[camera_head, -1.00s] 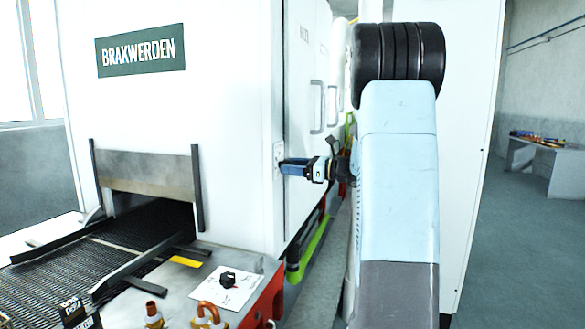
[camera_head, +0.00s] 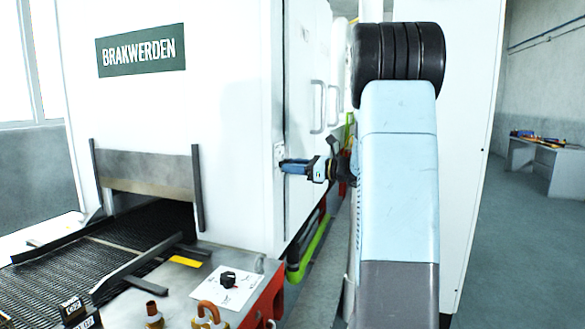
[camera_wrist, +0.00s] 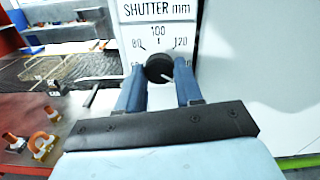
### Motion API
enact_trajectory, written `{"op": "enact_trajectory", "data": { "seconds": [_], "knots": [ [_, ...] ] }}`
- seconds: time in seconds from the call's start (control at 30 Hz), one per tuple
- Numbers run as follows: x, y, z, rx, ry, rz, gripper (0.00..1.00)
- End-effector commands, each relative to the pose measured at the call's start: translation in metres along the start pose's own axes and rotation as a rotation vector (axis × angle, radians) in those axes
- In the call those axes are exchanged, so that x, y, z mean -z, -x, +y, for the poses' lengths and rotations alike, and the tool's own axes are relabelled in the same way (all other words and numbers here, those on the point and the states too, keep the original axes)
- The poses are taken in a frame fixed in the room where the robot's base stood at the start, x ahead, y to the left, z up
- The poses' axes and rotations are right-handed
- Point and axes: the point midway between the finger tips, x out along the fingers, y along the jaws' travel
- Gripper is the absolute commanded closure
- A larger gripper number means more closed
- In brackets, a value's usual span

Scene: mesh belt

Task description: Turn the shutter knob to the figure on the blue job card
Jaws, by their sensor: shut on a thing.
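The black shutter knob (camera_wrist: 158,68) sits below a white plate (camera_wrist: 157,12) lettered "SHUTTER mm", with the figures 80, 100 and 120 around it. A pale mark shows at the knob's lower right; I cannot tell which figure the knob is set to. My gripper (camera_wrist: 161,72) has its blue fingers on both sides of the knob and is shut on it. In the head view, my gripper (camera_head: 284,166) is at the plate (camera_head: 279,154) on the corner of the white machine, and hides the knob. I see no blue job card in either view.
The machine (camera_head: 225,110) has a mesh belt (camera_head: 60,270) running into its low opening. A console at the front carries another black knob (camera_head: 227,279) on a white dial plate, and orange shackle-like fittings (camera_head: 207,313). A bench (camera_head: 545,160) stands far right, across open floor.

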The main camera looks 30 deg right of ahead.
Motion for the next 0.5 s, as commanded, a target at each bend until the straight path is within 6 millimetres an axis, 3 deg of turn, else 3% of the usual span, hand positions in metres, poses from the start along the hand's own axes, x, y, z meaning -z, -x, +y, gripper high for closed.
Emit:
{"op": "enact_trajectory", "data": {
  "seconds": [0.5],
  "knots": [
    [0.0001, 0.0004, -0.0004, 0.001, 0.379, 0.000, 0.95]
  ]
}}
